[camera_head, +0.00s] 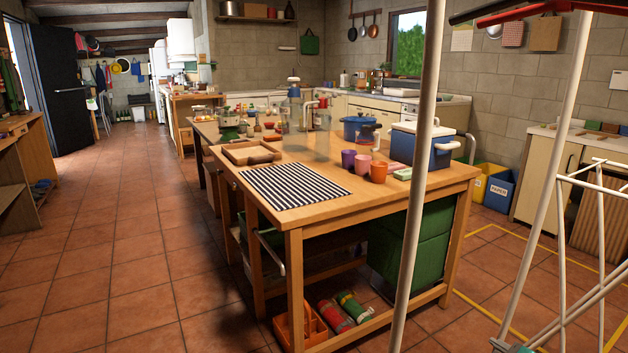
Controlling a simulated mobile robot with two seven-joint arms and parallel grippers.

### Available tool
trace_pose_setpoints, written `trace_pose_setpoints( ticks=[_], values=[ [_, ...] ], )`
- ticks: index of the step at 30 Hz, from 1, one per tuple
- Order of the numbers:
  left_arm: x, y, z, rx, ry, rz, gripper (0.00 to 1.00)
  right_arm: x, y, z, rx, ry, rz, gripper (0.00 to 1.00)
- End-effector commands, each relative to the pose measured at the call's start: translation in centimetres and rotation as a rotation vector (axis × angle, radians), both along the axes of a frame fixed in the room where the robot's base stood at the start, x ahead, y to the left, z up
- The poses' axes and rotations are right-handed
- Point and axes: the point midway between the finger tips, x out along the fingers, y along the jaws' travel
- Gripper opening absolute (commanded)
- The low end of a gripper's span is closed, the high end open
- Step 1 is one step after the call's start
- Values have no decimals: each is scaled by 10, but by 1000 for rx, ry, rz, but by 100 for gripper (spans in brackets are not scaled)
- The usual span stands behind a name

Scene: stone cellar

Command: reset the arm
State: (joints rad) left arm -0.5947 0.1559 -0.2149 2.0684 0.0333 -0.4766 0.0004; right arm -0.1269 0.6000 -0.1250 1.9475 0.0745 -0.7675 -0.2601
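Neither of my arms can be made out in the head view, and no gripper shows. The nearest work surface is a wooden table (310,221) in the middle. On it lie a black-and-white striped mat (292,185) and a wooden tray (250,153). Purple, pink and orange cups (378,172) stand to the right of the mat. A blue cooler box with a white lid (420,147) stands at the table's right end, and a blue pot (358,128) stands behind the cups.
A white pole (418,180) rises in front of the table. A white rack (580,230) stands at the right. Red and green cylinders (343,307) and an orange caddy (300,328) lie under the table. The tiled floor (120,260) at the left is clear.

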Motion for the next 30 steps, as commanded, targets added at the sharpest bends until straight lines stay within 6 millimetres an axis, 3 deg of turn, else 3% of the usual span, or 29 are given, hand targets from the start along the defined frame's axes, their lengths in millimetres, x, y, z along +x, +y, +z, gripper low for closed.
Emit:
trace_pose_setpoints(
  ticks=[1, 4, 13, 29, 30],
  values=[
    [0, 0, 0, -2, 0, 1, 57, -25, 14, -24, 40, 32, 21, 52],
    [0, -1, 0, -4, 0, 3, 57, -63, 37, -53, 122, 70, 51, 52],
    [1, -2, 1, -10, 0, 7, 57, -165, 92, -99, 347, 179, 94, 52],
    [1, -1, 1, -5, -2, 3, 57, -152, 183, -85, 743, 107, -130, 52],
    [2, -1, 15, -3, -2, 2, 57, -153, 182, -74, 742, 107, -136, 52]
  ],
)
